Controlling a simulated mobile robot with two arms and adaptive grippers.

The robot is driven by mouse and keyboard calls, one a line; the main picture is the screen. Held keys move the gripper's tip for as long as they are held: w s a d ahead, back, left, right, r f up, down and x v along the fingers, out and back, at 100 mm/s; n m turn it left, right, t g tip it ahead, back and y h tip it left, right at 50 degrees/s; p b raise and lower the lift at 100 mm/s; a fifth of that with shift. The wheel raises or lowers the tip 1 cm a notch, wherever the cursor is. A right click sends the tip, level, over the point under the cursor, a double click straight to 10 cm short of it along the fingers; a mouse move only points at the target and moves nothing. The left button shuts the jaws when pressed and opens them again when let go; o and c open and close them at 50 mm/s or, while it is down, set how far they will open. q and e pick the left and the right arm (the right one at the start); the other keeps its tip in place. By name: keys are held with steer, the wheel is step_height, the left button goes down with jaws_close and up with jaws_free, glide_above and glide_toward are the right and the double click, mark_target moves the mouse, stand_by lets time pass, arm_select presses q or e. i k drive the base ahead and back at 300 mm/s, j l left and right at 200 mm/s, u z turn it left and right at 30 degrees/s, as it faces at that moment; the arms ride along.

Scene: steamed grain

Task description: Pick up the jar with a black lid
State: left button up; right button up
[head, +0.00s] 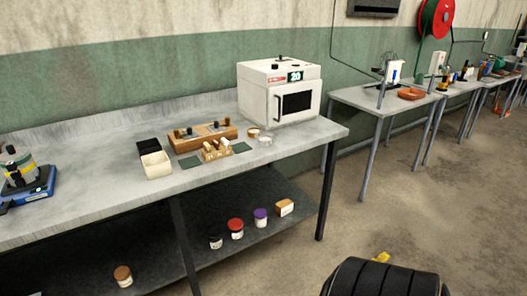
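The jar with a black lid (215,242) stands upright on the lower shelf of the near workbench. It is small, with a pale label, and its lid blends into the dark shelf. It is the leftmost of a short row, with a red-lidded jar (236,229) close to its right and a purple-lidded jar (260,217) further right. A brown-lidded jar (123,276) stands apart to the left on the same shelf. Neither of my grippers shows in the head view.
The workbench top (95,183) overhangs the shelf, and a table leg (184,240) stands left of the black-lidded jar. A white oven (280,92) stands on the bench. Floor (440,200) at right is clear.

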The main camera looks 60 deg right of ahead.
mark_target(216, 245)
steer(key=z, duration=1.35)
steer(key=i+l, duration=0.3)
steer(key=i, duration=0.15)
